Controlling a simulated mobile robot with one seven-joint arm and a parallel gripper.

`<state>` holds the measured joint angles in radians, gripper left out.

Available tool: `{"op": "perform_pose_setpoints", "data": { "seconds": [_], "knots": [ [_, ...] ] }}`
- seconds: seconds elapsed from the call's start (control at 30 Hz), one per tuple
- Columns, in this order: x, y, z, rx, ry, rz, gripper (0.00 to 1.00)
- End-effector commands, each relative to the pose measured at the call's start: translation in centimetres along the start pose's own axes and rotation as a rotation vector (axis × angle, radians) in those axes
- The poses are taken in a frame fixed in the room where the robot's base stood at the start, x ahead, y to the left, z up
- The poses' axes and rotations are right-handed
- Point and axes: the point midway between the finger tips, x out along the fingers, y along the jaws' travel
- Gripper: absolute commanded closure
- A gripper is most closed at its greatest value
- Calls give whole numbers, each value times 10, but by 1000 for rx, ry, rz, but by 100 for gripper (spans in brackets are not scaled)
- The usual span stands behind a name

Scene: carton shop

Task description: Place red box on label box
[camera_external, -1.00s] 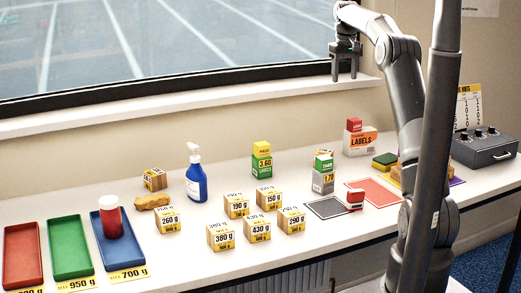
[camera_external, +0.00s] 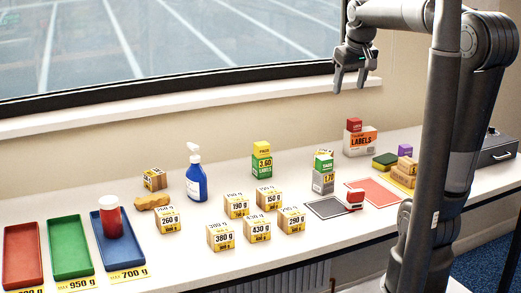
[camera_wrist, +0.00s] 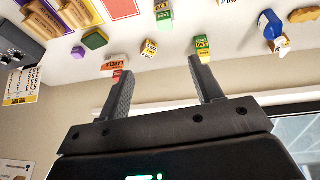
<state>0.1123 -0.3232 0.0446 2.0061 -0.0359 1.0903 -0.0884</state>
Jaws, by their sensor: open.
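The small red box (camera_external: 354,124) sits on top of the orange and white label box (camera_external: 360,142), toward the back of the table near the wall. In the wrist view the label box (camera_wrist: 114,64) and the red box (camera_wrist: 117,74) show small, just left of the left finger. My gripper (camera_external: 350,87) is open and empty, its fingers pointing down. It hangs in front of the window, higher in the picture than the red box and apart from it. In the wrist view my gripper (camera_wrist: 160,72) has its two fingers spread with nothing between them.
A green and yellow box stack (camera_external: 262,160) and a green and white box (camera_external: 323,172) stand left of the label box. A green sponge (camera_external: 385,160) lies to its right. A blue spray bottle (camera_external: 196,178) and several weight-marked cartons (camera_external: 221,237) stand farther left.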

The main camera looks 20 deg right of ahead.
Motion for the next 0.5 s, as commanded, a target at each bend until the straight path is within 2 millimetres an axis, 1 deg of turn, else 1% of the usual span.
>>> {"op": "perform_pose_setpoints", "data": {
  "seconds": [0.03,0.07,0.1,0.2,0.3,0.4,0.5],
  "knots": [
    [-1,-6,21,3,16,-5,40],
    [0,-9,32,5,27,-8,40],
    [1,-14,47,9,38,-14,40],
    [7,-23,84,21,69,-28,40],
    [16,-30,116,33,94,-43,40],
    [25,-35,140,40,113,-55,40],
    [32,-38,154,46,124,-63,40]
  ]
}}
